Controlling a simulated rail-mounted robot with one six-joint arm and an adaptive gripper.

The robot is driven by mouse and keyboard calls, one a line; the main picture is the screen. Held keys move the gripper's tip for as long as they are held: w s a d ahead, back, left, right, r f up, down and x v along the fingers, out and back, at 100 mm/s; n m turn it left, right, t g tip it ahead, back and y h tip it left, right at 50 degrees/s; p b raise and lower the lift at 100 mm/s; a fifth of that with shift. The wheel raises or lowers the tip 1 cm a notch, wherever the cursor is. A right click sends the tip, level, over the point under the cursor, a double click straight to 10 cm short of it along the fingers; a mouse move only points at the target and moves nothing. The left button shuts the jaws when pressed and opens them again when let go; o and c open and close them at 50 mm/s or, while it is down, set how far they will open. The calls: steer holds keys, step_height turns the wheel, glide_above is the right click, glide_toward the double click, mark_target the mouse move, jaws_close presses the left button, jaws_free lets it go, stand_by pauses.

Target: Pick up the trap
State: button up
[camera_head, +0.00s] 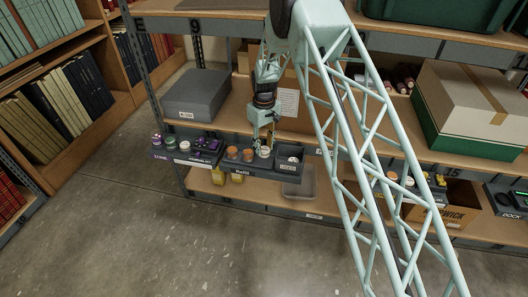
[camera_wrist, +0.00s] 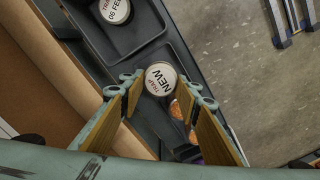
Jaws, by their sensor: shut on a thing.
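A round trap with a white lid marked "TRAP NEW" (camera_wrist: 161,78) sits between the fingertips of my gripper (camera_wrist: 163,92) in the wrist view. The fingers, with tan pads, are shut on its sides. In the head view my gripper (camera_head: 263,142) points down over the dark tray marked "Refill" (camera_head: 243,171), with the white-topped trap (camera_head: 264,152) right below it. I cannot tell whether the trap's base is clear of the tray. A second trap, marked "TRAP 06 FEB" (camera_wrist: 115,10), lies in a neighbouring dark compartment; it also shows in the head view (camera_head: 293,159).
Orange-topped pots (camera_head: 232,152) stand beside the trap in the tray. Trays with purple and green items (camera_head: 171,142) are further left. A grey box (camera_head: 197,95) stands behind on the shelf, and a large cream-and-green box (camera_head: 470,110) at right. The floor (camera_head: 190,230) in front is clear.

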mark_target(264, 149)
steer(key=shift+r+p, duration=0.35)
steer(key=shift+r, duration=2.2)
